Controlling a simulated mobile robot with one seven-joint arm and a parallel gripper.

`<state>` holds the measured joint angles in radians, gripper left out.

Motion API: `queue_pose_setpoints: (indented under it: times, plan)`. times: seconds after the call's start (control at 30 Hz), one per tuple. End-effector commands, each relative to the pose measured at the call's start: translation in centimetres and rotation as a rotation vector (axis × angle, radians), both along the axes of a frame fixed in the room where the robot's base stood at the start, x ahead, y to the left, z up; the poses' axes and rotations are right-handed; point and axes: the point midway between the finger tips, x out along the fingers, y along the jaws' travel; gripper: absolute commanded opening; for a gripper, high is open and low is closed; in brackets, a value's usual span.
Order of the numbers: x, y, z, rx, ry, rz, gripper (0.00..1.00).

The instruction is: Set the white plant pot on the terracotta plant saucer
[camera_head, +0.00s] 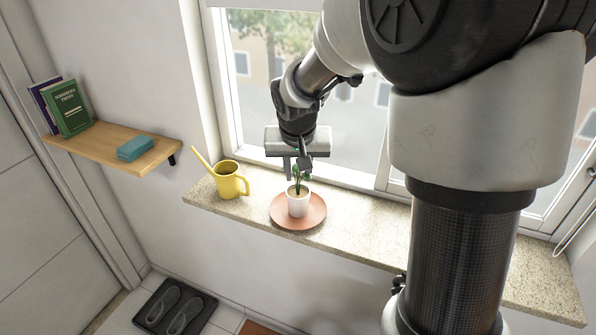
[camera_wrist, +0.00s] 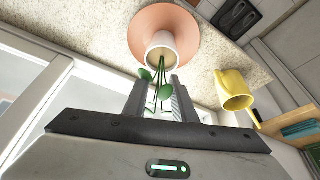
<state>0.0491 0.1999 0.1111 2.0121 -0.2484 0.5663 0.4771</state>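The white plant pot (camera_head: 298,207) holds a green leafy plant (camera_head: 297,180) and stands upright on the terracotta plant saucer (camera_head: 279,217), near its middle. The saucer lies on the speckled windowsill. My gripper (camera_head: 297,176) is above the pot, with its fingers apart on either side of the plant's leaves. In the wrist view, the open fingers (camera_wrist: 158,92) end short of the pot (camera_wrist: 161,43), with the stems and leaves between them. The saucer (camera_wrist: 148,22) shows around the pot there. The fingers appear clear of the pot.
A yellow watering can (camera_head: 229,182) stands left of the saucer on the sill (camera_head: 363,228). The window is close behind. A wooden shelf (camera_head: 100,143) with books and a teal item is at the left. The sill right of the saucer is free.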

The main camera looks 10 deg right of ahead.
Motion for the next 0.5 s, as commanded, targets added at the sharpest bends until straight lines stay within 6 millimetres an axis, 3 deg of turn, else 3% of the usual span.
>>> queue_pose_setpoints:
  times: [0.2, 0.5]
  plan:
    - [-0.3, 0.1, 1.2, 0.0, -0.002, 0.0, 0.24]
    - [-2.6, 0.7, 7.1, -0.001, -0.006, 0.001, 0.24]
